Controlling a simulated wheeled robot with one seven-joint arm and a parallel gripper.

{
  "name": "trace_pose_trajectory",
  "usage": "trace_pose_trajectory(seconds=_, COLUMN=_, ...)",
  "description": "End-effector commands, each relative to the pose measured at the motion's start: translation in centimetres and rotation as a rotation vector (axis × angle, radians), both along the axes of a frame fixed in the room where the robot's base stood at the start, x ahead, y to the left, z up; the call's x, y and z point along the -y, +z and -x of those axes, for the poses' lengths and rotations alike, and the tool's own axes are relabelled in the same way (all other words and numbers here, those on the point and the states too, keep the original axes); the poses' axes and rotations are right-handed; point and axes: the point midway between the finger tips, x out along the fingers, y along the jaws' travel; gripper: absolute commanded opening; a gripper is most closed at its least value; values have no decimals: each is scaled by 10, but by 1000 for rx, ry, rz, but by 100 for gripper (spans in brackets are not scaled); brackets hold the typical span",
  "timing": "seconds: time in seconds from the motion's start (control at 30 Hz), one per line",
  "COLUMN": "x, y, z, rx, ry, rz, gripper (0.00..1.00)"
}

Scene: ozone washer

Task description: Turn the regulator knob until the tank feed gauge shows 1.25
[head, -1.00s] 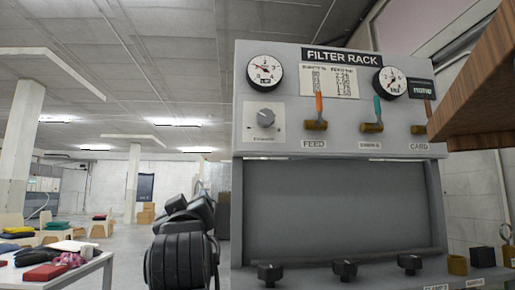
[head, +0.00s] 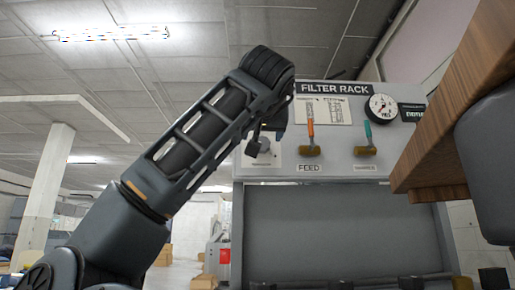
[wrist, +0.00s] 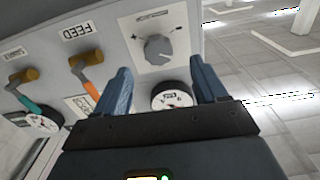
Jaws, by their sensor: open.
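The grey regulator knob (wrist: 158,48) sits on a white plate in the wrist view, its pointer side not clear. My gripper (wrist: 161,65) is open, its two blue fingers spread apart, with the knob beyond the tips and roughly midway between them. The fingers do not touch it. A round white gauge (wrist: 172,96) shows between the fingers, partly cut off by the gripper body; its reading is too small to tell. In the head view my arm hides this gauge and my gripper is mostly hidden in front of the knob plate (head: 274,166). I cannot tell which gauge is the tank feed one.
The filter rack (head: 340,172) carries an orange-handled valve (head: 310,135) marked FEED and a teal-handled valve (head: 367,135) right of the knob. A second gauge (head: 381,107) sits at upper right. A wooden board (head: 450,110) juts in at the right. Open room lies left.

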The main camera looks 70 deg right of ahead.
Motion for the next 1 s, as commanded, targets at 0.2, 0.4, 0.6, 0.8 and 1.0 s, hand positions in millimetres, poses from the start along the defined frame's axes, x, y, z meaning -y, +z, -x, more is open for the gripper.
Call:
trace_pose_trajectory(seconds=0.2, x=10, y=2, z=3, rx=7, ry=3, rz=-16, gripper=71)
trace_pose_trajectory(seconds=0.4, x=38, y=1, z=-9, rx=7, ry=2, rz=-16, gripper=71)
trace_pose_trajectory(seconds=0.6, x=62, y=2, z=-19, rx=8, ry=2, rz=-14, gripper=71)
trace_pose_trajectory(seconds=0.8, x=72, y=2, z=-24, rx=9, ry=3, rz=-13, gripper=71)
trace_pose_trajectory(seconds=1.0, x=73, y=2, z=-24, rx=10, ry=3, rz=-14, gripper=71)
